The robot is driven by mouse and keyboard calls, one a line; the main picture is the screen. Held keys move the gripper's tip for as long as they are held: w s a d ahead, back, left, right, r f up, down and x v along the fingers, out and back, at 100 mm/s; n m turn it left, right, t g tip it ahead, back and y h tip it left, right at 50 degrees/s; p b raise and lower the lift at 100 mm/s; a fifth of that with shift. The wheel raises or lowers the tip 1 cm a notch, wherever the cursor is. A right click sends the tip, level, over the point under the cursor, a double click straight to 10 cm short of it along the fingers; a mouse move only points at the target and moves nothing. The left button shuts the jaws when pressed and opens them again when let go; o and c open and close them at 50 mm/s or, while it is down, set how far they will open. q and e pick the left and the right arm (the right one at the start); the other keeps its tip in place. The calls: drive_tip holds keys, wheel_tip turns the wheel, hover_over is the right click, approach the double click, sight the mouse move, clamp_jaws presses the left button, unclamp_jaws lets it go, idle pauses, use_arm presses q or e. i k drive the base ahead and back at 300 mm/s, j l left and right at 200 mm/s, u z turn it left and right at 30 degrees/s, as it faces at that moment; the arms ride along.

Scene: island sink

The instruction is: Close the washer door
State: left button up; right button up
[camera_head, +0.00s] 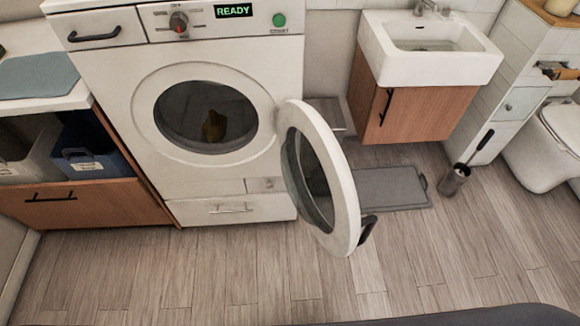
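A white washer (215,178) stands against the wall at the upper left and centre. Its panel display reads READY. The round washer door (352,190) is wide open, hinged on the right side of the drum opening and swung out toward me over the floor. A dark handle (367,230) is on the door's free edge. Inside the dark drum opening (180,112) lies a yellowish item (214,126). Neither of my grippers is in view.
A white sink (430,62) on a wooden cabinet (412,112) stands right of the washer. A grey mat (385,190) lies on the floor behind the door. A brush holder (454,180) and a toilet (545,150) are at the right. The floor in front is clear.

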sight(341, 241)
drive_tip(key=k+l+u, duration=0.1)
drive_tip(key=l+u, duration=0.2)
drive_tip(key=k+l+u, duration=0.1)
drive_tip(key=l+u, duration=0.25)
drive_tip(key=l, duration=0.15)
drive_tip(key=k+l+u, duration=0.4)
drive_tip(key=l, duration=0.5)
drive_tip(key=k+l+u, duration=0.15)
drive_tip(key=l, duration=0.5)
drive_tip(key=i+l+u, duration=0.2)
drive_tip(key=i, duration=0.35)
drive_tip(key=i+l+u, duration=0.15)
drive_tip(key=i+l, duration=0.35)
